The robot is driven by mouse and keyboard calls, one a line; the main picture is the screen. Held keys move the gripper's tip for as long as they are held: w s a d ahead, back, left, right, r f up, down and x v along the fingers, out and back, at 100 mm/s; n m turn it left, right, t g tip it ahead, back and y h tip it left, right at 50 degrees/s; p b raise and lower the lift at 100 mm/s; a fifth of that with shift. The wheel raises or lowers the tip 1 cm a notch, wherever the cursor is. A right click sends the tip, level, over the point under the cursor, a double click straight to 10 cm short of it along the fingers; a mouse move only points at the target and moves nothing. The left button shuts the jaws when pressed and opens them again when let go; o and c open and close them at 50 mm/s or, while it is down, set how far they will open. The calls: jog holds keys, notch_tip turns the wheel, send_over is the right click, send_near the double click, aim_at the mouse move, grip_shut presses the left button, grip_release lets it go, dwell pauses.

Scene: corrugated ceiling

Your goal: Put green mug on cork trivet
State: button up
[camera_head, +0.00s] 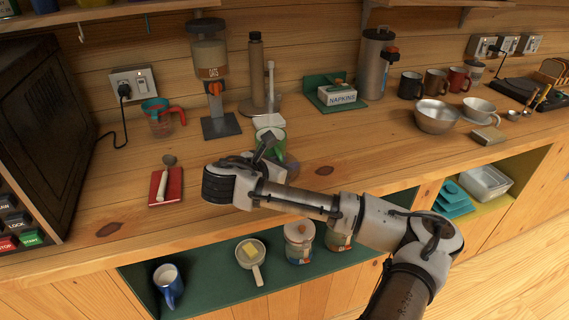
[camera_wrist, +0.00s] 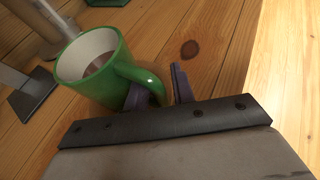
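The green mug (camera_wrist: 72,65) stands upright on the wooden counter, at the upper left of the wrist view, with its handle toward my gripper (camera_wrist: 156,82). The two fingers are apart, with the handle between them. A gap shows between the handle and the right finger; contact at the left finger is unclear.
A metal bowl (camera_head: 437,116) and a white cup on a saucer (camera_head: 479,110) are near the tan square. Several mugs stand behind them. A dispenser (camera_head: 211,75) and a napkin box (camera_head: 337,95) stand at the back. The counter's middle right is mostly clear.

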jog(key=shift+o, duration=0.6)
jog(key=shift+r, duration=0.2)
jog(key=shift+s+a+r+p, duration=0.2)
jog(key=shift+a+r+p, duration=0.05)
jog(key=shift+p, duration=0.15)
jog(key=shift+p+v, duration=0.7)
jog(key=shift+v, duration=0.25)
jog(key=b+v, duration=0.2)
jog(key=v, duration=0.7)
jog(key=shift+s, duration=0.25)
jog(key=shift+a+f, duration=0.15)
